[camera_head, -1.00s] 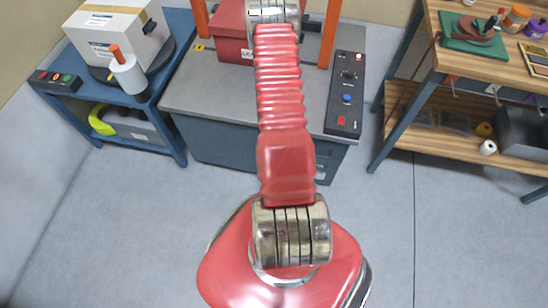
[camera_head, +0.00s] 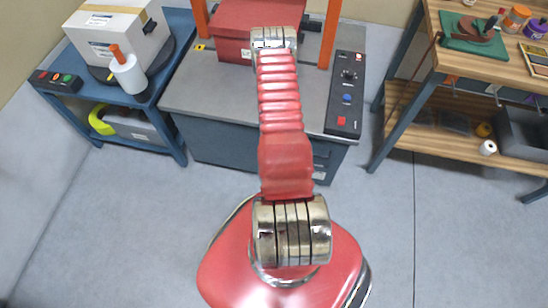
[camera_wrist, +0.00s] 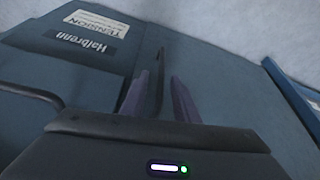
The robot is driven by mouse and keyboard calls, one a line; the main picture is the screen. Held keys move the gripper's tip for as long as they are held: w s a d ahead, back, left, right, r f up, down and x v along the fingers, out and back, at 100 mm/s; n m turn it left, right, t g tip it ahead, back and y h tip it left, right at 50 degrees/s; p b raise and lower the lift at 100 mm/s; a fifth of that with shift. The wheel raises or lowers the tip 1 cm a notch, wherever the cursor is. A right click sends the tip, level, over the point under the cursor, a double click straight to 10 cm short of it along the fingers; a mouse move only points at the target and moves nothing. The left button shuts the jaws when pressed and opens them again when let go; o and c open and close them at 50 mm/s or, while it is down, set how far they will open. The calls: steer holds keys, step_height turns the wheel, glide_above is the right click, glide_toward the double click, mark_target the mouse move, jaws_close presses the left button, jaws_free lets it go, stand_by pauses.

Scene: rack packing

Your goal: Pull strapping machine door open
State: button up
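The strapping machine (camera_head: 225,145) stands in the middle of the head view, with a grey top and a dark blue front. My arm hides part of that front and my gripper there. In the wrist view, the machine's blue panel (camera_wrist: 60,65) carries upside-down labels reading "TENSION" and "Halbrenn". My gripper (camera_wrist: 159,80) shows two purplish fingers standing apart. A thin dark upright bar (camera_wrist: 159,68), which looks like a door handle, shows between them. I cannot tell whether the fingers touch it. I see no clear gap showing the door ajar.
A blue side table (camera_head: 163,107) with a white box (camera_head: 118,38) stands left. A wooden workbench (camera_head: 437,62) stands right. A red box (camera_head: 232,45), orange posts and a control panel (camera_head: 346,95) are on the machine. The floor (camera_head: 130,220) in front is clear.

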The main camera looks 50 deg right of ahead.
steer(key=shift+x, duration=1.75)
steer(key=shift+c, duration=0.7)
jaws_close()
